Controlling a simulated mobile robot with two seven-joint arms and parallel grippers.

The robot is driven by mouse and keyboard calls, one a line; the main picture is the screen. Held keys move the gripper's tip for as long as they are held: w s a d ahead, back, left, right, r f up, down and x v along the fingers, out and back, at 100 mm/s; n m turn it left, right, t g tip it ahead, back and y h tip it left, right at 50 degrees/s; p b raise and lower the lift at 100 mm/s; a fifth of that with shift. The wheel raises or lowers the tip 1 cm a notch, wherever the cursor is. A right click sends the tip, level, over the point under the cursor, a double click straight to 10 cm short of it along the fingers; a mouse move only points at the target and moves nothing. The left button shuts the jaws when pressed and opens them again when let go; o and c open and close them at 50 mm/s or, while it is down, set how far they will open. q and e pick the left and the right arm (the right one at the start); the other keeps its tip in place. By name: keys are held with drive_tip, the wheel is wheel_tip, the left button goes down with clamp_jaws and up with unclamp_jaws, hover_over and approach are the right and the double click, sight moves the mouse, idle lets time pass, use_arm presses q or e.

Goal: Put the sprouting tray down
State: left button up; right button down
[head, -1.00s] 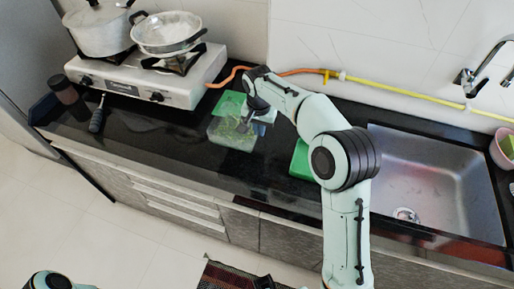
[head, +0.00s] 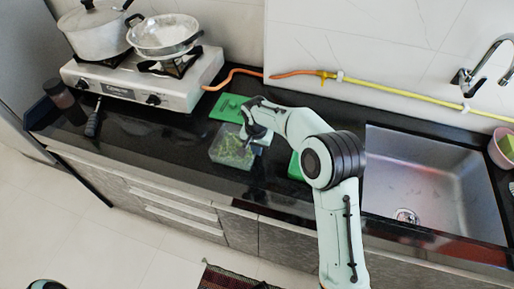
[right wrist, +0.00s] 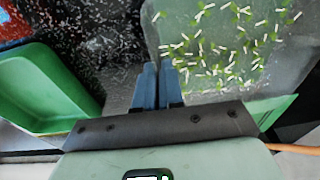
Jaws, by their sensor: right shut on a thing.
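The sprouting tray (head: 226,158) is a clear, shallow box with pale green sprouts in it. In the head view it is over the black counter, in front of a green board. My right gripper (head: 246,136) is at its right rear edge. In the right wrist view the fingers (right wrist: 158,86) are close together on the near wall of the tray (right wrist: 215,92), with sprouts beyond them. I cannot tell whether the tray's underside touches the counter. My left gripper is not in view; only a bit of my left arm shows at bottom left.
The green board (head: 229,106) lies behind the tray. A green container (right wrist: 40,90) stands beside it, partly behind my arm in the head view. The stove (head: 140,85) with two pans is at left, the sink (head: 425,185) at right. Counter left of the tray is clear.

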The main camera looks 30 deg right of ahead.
drive_tip(key=shift+f, duration=0.2)
drive_tip(key=c, duration=1.3)
unclamp_jaws()
drive_tip(key=shift+o, duration=0.2)
drive_tip(key=shift+r, duration=0.2)
wheel_tip(320, 180, up, 12)
drive_tip(key=s+a+p, duration=0.1)
drive_tip(key=shift+s, duration=0.1)
